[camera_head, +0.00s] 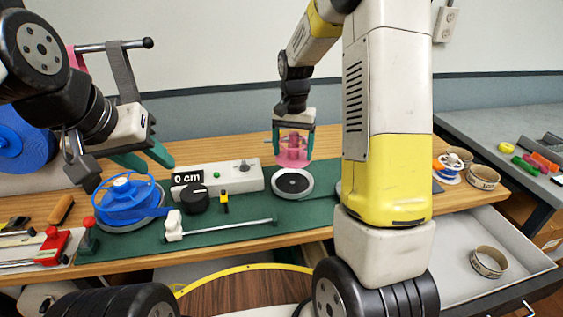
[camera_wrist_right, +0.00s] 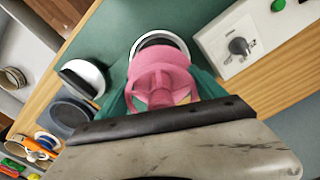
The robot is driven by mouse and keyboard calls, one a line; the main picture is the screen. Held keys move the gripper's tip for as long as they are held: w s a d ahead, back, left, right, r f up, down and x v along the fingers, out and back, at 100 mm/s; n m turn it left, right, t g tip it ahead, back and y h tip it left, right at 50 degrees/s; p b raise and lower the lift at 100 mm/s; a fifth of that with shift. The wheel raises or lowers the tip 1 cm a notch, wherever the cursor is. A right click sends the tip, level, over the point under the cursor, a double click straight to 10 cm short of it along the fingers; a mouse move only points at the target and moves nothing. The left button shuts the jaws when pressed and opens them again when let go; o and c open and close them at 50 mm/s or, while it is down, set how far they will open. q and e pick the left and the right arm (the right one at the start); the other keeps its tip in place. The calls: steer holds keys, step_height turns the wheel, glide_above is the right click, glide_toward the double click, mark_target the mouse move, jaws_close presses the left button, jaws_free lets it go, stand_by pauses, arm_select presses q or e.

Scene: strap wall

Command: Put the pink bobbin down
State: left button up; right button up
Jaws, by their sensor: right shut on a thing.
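The pink bobbin (camera_head: 293,152) is between the green fingers of my right gripper (camera_head: 293,140), which is shut on it. It hangs above the round black pad with a pale rim (camera_head: 292,184). In the right wrist view the pink bobbin (camera_wrist_right: 160,72) covers most of the pad, whose far rim (camera_wrist_right: 160,38) shows behind it. A gap between bobbin and pad seems to show in the head view. My left gripper (camera_head: 146,157) is open and empty, above and right of the blue bobbin.
A blue bobbin (camera_head: 125,190) sits on a holder at left. A white box reading "0 cm" (camera_head: 245,176) stands left of the pad. A white-ended rod (camera_head: 225,230) lies in front on the green mat. An open drawer (camera_head: 460,235) holds a tape roll (camera_head: 489,262).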

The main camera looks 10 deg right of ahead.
mark_target(294, 134)
step_height(294, 134, down, 9)
steer(key=shift+f, duration=0.1)
steer(key=o, duration=1.5)
steer(key=shift+r, duration=0.2)
step_height(294, 134, up, 12)
steer(key=shift+f, duration=0.1)
steer(key=s+r+n+t+y, duration=0.1)
steer(key=s+r+n+t, duration=0.15)
steer(key=s+r, duration=0.75)
steer(key=shift+s+a+r+n+t+y, duration=0.2)
steer(key=shift+s+a+r+n+t, duration=0.25)
steer(key=shift+s, duration=1.85)
steer(key=shift+s+a+r+n+t+y, duration=0.2)
steer(key=shift+s+r+n+t, duration=0.5)
steer(key=shift+s, duration=1.65)
steer(key=shift+s+a+r+n+t+y, duration=0.2)
steer(key=shift+s+a+r+n+t, duration=0.35)
steer(key=shift+s, duration=1.75)
